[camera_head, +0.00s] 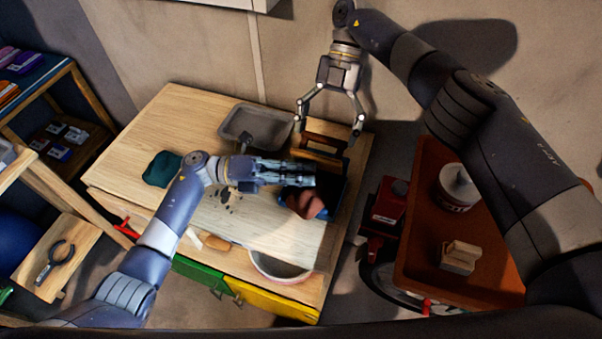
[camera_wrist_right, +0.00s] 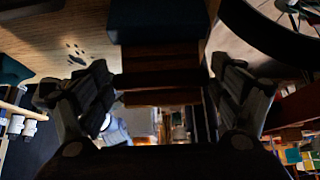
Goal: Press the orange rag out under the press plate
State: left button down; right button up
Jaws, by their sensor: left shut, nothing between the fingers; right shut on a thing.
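The orange rag (camera_head: 307,205) lies crumpled at the dark blue press base (camera_head: 338,190), near the right side of the wooden worktop. My left gripper (camera_head: 313,174) is shut and empty, just above and behind the rag in the picture, partly covering the base. The wooden press plate (camera_head: 322,146) stands behind it. My right gripper (camera_head: 326,131) is shut on this plate, with a finger at each side. In the right wrist view, the wooden plate (camera_wrist_right: 160,80) spans between the dark fingers. The rag cannot be made out there.
A grey basin (camera_head: 255,125) and a dark green cloth (camera_head: 162,169) are on the worktop (camera_head: 190,110). A white bowl (camera_head: 280,268) sits at its front edge. An orange tray (camera_head: 470,275) with a white tub (camera_head: 458,187) and a wooden block stands to the right.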

pick_arm(q)
jog(key=shift+w+r+n, duration=0.3)
jog(key=shift+r, duration=0.05)
pick_arm(e)
jog(key=shift+a, duration=0.1)
pick_arm(q)
jog(key=shift+w+d, duration=0.1)
pick_arm(e)
jog(key=o, duration=1.4)
jog(key=shift+c, duration=0.2)
pick_arm(q)
jog(key=shift+d+f, duration=0.1)
pick_arm(e)
jog(key=shift+d, duration=0.2)
